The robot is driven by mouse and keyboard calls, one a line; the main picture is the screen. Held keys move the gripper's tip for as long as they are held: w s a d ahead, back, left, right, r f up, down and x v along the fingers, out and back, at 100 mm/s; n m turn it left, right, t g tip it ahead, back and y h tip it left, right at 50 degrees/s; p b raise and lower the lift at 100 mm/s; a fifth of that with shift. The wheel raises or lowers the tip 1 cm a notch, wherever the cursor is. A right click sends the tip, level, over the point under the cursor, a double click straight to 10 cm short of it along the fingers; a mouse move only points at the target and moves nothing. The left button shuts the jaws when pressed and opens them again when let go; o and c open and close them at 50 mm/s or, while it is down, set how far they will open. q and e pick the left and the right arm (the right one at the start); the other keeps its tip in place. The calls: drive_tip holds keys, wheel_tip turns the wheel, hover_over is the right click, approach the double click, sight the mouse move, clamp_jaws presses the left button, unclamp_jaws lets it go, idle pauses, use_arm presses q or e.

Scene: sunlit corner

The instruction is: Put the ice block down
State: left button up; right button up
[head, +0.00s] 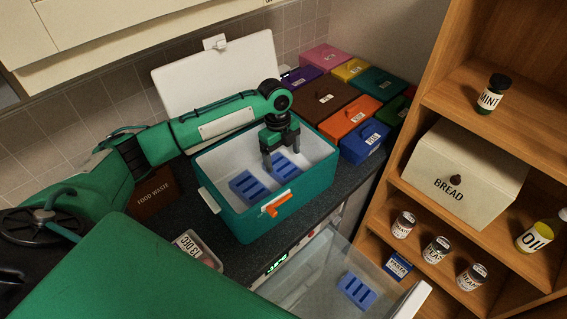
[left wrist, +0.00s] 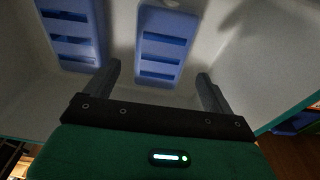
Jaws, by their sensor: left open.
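A teal cooler box (head: 236,223) with a white lining stands open on the dark counter. Two blue slotted ice blocks lie inside it: a left one (head: 248,187) and a right one (head: 285,169). My left gripper (head: 281,158) is open and empty over the cooler, just above the right ice block. In the left wrist view the right ice block (left wrist: 164,45) shows beyond and between the spread fingers (left wrist: 158,80), and the left ice block (left wrist: 74,35) is beside it. A third ice block (head: 357,291) lies in the clear drawer. My right gripper is not in view.
The cooler's white lid (head: 215,75) stands raised behind it. Coloured boxes (head: 350,117) crowd the counter to its right. The clear drawer (head: 318,262) is pulled out in front. A wooden shelf (head: 470,130) with jars, cans and a bread box (head: 464,172) stands at right.

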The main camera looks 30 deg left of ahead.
sight(280, 164)
use_arm(q)
wheel_tip(280, 164, up, 10)
drive_tip(key=a+b, duration=0.1)
drive_tip(key=b, duration=0.1)
drive_tip(key=shift+w+a+f, duration=0.15)
drive_tip(key=shift+w+f, duration=0.05)
drive_tip(key=shift+w, duration=0.05)
